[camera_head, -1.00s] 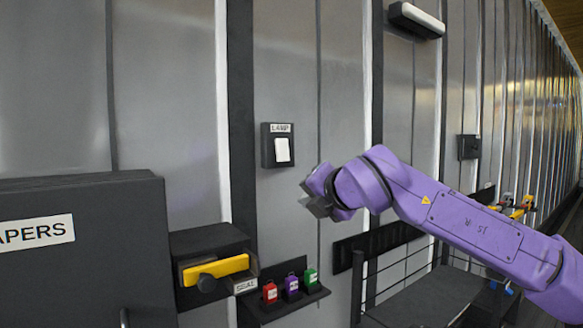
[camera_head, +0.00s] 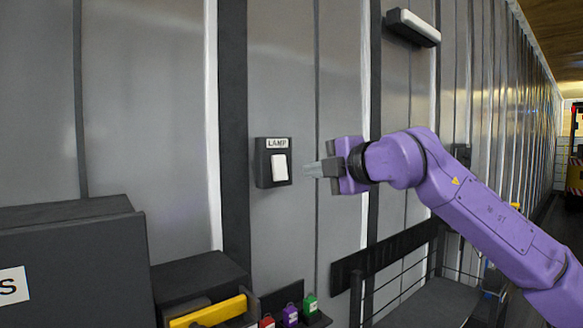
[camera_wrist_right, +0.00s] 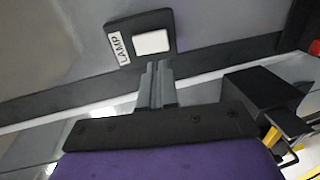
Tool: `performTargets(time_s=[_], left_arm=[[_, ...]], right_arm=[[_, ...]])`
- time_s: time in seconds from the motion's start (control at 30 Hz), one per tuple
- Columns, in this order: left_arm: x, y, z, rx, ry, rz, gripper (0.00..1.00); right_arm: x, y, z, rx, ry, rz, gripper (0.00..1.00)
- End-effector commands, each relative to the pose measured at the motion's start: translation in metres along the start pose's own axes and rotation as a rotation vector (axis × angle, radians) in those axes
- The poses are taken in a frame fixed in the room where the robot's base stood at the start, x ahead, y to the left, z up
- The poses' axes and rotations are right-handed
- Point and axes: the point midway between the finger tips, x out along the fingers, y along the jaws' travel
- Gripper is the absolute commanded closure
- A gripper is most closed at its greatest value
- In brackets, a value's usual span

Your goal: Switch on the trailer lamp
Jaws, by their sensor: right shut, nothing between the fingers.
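The lamp switch (camera_head: 279,167) is a white rocker on a dark box labelled LAMP, fixed to the grey wall in the head view. It also shows in the right wrist view (camera_wrist_right: 151,42), just beyond the fingertips. My right gripper (camera_head: 310,169) is shut and empty, at about the switch's height and a little to its right in the head view. In the right wrist view its fingers (camera_wrist_right: 158,66) point at the switch, with no contact clearly visible. A lamp-like white bar (camera_head: 418,23) in a dark housing is on the wall above, and looks unlit. My left gripper is not in view.
A dark cabinet (camera_head: 75,265) stands at the left. A yellow-handled box (camera_head: 208,312) and a small shelf with red, purple and green tags (camera_head: 290,315) are below the switch. A dark railed bench (camera_head: 430,300) is below my right arm. The wall around the switch is clear.

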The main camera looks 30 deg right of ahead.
Motion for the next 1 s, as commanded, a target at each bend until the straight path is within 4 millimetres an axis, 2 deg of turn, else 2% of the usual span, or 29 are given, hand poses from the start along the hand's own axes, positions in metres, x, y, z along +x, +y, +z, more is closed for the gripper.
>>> performTargets(time_s=[0.03, 0.2, 0.4, 0.57, 0.87, 1.0], left_arm=[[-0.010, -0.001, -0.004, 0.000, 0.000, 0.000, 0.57], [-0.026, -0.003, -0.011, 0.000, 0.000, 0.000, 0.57], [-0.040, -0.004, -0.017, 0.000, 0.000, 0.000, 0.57], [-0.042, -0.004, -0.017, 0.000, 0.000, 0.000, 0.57], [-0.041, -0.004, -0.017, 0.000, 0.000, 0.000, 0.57], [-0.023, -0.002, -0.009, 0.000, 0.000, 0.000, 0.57]], right_arm=[[0.009, 0.006, -0.001, -0.002, 0.000, -0.002, 1.00], [0.047, 0.005, 0.000, -0.002, 0.000, -0.004, 1.00], [0.078, 0.004, -0.001, -0.001, 0.001, -0.002, 1.00], [0.088, 0.001, -0.001, 0.000, 0.001, 0.000, 1.00], [0.088, 0.000, -0.001, 0.000, 0.002, 0.002, 1.00], [0.101, -0.007, -0.011, -0.007, 0.015, 0.036, 1.00]])
